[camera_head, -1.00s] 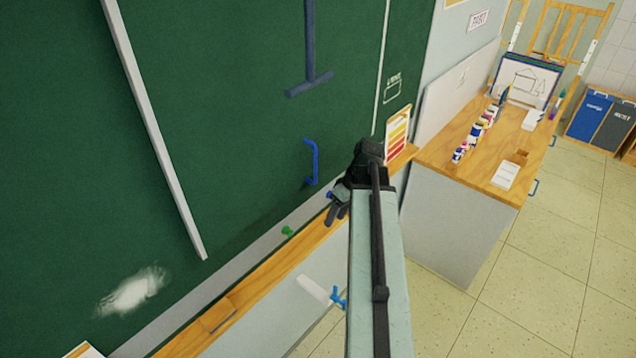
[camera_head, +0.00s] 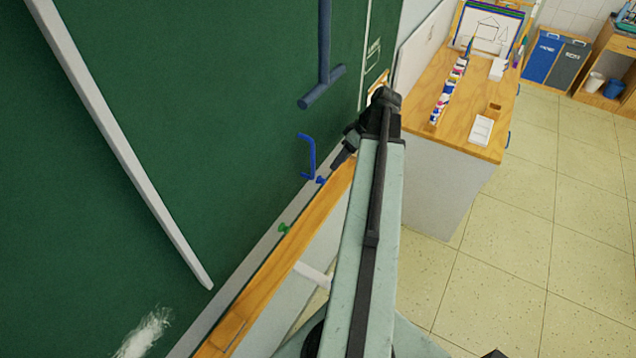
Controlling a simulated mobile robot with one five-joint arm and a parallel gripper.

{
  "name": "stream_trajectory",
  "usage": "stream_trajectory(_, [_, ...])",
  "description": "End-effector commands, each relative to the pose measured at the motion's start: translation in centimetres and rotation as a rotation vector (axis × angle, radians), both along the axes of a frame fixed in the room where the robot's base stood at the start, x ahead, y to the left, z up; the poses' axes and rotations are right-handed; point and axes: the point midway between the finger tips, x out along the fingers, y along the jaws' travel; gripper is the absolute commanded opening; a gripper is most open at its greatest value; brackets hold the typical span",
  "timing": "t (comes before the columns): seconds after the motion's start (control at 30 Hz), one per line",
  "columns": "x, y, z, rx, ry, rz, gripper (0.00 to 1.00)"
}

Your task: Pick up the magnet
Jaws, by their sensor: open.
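Two small magnet-like pieces are on the grey strip along the bottom of the chalkboard. A green magnet (camera_head: 283,228) sits lower left and is fully in view. A blue magnet (camera_head: 320,180) is farther up the strip, just below a blue handle (camera_head: 309,158). My gripper (camera_head: 337,164) is open and empty, at the far end of my arm. Its dark fingers point down and left at the blue magnet, very close to it. I cannot tell whether they touch. The green magnet is clear of the gripper.
The green chalkboard (camera_head: 180,90) fills the left, with a wooden ledge (camera_head: 290,250) below it. A long pale bar (camera_head: 120,150) and a blue T-shaped tool (camera_head: 322,88) are against the board. A wooden-topped cabinet (camera_head: 465,115) holds paint jars at right. The tiled floor (camera_head: 510,260) is open.

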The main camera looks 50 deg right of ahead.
Motion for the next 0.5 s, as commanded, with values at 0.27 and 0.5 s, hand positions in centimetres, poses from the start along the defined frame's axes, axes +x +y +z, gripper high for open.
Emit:
stream_trajectory(0.27, [1.5,1.6,-4.7,0.0,0.001,0.0,0.46])
stream_trajectory(0.5, [2.0,1.9,-5.7,-0.001,0.001,0.001,0.46])
